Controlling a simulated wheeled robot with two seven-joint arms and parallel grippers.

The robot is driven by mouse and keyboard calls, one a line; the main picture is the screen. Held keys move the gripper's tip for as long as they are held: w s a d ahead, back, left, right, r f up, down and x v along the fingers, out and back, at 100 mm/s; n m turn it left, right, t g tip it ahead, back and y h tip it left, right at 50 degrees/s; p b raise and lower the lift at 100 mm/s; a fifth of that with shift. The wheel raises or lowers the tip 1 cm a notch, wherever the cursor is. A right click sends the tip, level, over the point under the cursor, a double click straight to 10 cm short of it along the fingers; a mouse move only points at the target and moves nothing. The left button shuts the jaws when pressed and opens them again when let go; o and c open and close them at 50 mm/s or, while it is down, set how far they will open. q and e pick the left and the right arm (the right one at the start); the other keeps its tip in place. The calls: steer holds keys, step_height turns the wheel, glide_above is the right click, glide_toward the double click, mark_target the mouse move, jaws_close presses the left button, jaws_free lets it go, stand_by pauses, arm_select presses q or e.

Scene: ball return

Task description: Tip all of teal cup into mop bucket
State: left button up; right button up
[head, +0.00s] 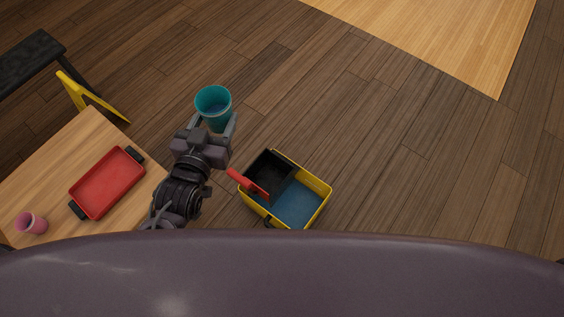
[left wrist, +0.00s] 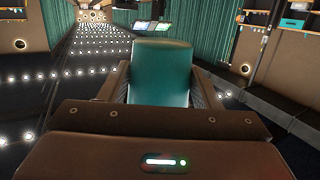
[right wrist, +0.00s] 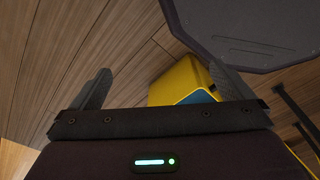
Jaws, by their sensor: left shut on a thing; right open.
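The teal cup (head: 213,103) is held upright in my left gripper (head: 216,124), beyond and to the left of the bucket in the head view. The left wrist view shows the cup (left wrist: 161,72) between the two fingers. In the head view I see into the cup; its inside looks bluish, and I cannot make out what it holds. The yellow mop bucket (head: 325,190) stands on the floor, with a black wringer (head: 270,172) with a red handle at its left and a blue inside at its right. My right gripper (right wrist: 165,85) is open and empty; the bucket (right wrist: 182,82) shows beyond it.
A wooden table (head: 60,168) at left bears a red tray (head: 108,182) with black handles and a pink cup (head: 32,223). A yellow floor sign (head: 92,100) and a dark bench (head: 30,62) stand behind it. The floor right of the bucket is clear.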

arm_select(q)
steer(key=w+f+m+g+h+b, duration=0.1)
steer(key=w+f+b, duration=0.4)
steer(key=f, duration=0.5)
steer(key=w+d+f+m+g+h+b, duration=0.1)
steer(key=w+f+m+h+b, duration=0.1)
steer(key=w+f+b, duration=0.3)
steer(key=w+d+f+m+g+h+b, duration=0.1)
steer(key=w+f+h+b, duration=0.3)
steer(key=f+b, duration=0.6)
step_height(320, 180, down, 6)
steer(key=shift+w+d+f+m, duration=0.1)
steer(key=shift+w+d+m, duration=0.05)
steer(key=shift+w+m, duration=0.6)
arm_select(e)
steer(key=w+a, duration=0.4)
steer(key=w, duration=0.8)
steer(key=shift+w+f, duration=0.15)
steer(key=shift+f, duration=0.1)
steer(key=shift+a+r, duration=0.1)
